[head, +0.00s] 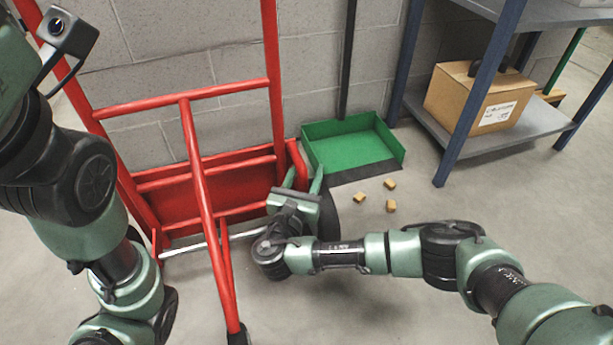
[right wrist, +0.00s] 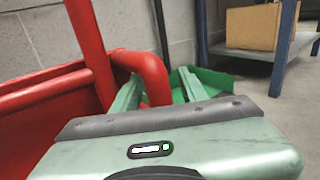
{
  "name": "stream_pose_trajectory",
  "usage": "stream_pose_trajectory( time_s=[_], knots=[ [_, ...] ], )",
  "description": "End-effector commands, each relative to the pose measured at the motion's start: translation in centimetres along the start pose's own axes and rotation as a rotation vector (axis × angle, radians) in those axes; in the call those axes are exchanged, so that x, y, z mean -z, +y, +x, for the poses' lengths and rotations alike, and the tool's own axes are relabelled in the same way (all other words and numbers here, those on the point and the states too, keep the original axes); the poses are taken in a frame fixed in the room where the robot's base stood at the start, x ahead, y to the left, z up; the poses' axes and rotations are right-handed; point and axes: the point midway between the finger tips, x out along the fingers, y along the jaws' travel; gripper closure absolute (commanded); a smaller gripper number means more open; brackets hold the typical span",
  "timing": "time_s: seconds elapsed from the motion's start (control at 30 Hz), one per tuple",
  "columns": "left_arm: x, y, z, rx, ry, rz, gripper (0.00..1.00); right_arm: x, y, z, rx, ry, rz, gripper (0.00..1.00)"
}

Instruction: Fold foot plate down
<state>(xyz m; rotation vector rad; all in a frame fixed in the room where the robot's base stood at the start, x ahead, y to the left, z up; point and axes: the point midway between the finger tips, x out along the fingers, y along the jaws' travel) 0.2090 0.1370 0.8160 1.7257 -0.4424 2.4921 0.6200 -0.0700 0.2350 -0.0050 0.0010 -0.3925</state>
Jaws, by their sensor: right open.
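A red hand truck (head: 203,190) leans by the wall at left. Its red foot plate (head: 190,202) is folded up against the frame, and it also shows in the right wrist view (right wrist: 40,108). A bent red tube (head: 297,160) stands at the plate's right end. My right gripper (head: 303,176) is open at this end. In the right wrist view the bent tube (right wrist: 154,76) shows between the two fingers; I cannot tell whether they touch it. My left arm is at the left, and its gripper is out of view.
A green dustpan (head: 352,150) lies right of the hand truck, with several small tan blocks (head: 390,184) in front. A blue-posted shelf (head: 525,122) at right holds a cardboard box (head: 478,98). The floor between is mostly clear.

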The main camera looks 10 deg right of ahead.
Motion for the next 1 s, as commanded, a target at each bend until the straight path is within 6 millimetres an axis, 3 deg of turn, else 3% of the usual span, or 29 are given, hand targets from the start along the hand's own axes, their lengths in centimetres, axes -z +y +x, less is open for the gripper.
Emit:
stream_pose_trajectory(
  time_s=[0.2, 0.37, 0.4, 1.0],
  knots=[
    [0.0, 0.01, 0.04, 0.0, 0.0, 0.0, 0.64, -0.05, 0.0, 0.03, 0.0, 0.001, 0.0, 0.57],
    [0.0, 0.01, 0.03, -0.001, 0.0, 0.0, 0.64, -0.03, 0.0, 0.01, 0.0, 0.001, 0.0, 0.98],
    [0.0, 0.02, 0.03, -0.001, 0.0, 0.0, 0.64, -0.03, 0.0, 0.01, 0.0, 0.001, 0.0, 1.0],
    [-0.03, 0.01, 0.02, -0.001, 0.0, 0.0, 0.64, 0.03, -0.02, -0.03, 0.001, 0.001, 0.0, 1.0]
  ],
)
